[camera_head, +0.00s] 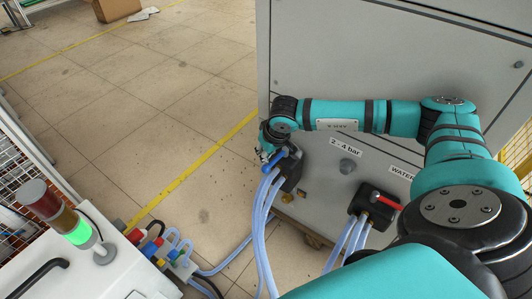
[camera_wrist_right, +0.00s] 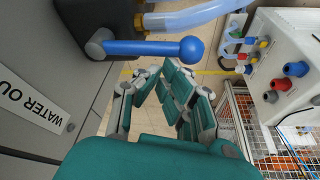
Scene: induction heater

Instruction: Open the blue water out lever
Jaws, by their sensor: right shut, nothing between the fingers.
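The blue water out lever (camera_head: 274,163) sits on a dark valve block (camera_head: 291,170) at the lower left of the grey cabinet. In the right wrist view the lever (camera_wrist_right: 150,47) is a blue rod with a ball end, lying across the picture just beyond my fingers. My right gripper (camera_head: 265,154) is at the lever, partly hidden by its own wrist. In the wrist view its fingers (camera_wrist_right: 163,75) are shut with nothing between them; the lever is outside them. Whether they touch it I cannot tell. My left gripper is out of view.
A red lever (camera_head: 386,201) on a second valve block is to the right. Pale blue hoses (camera_head: 262,215) hang from the blocks. A white machine (camera_head: 90,265) with a signal lamp (camera_head: 60,215) stands at lower left. Open floor (camera_head: 170,100) lies left of the cabinet.

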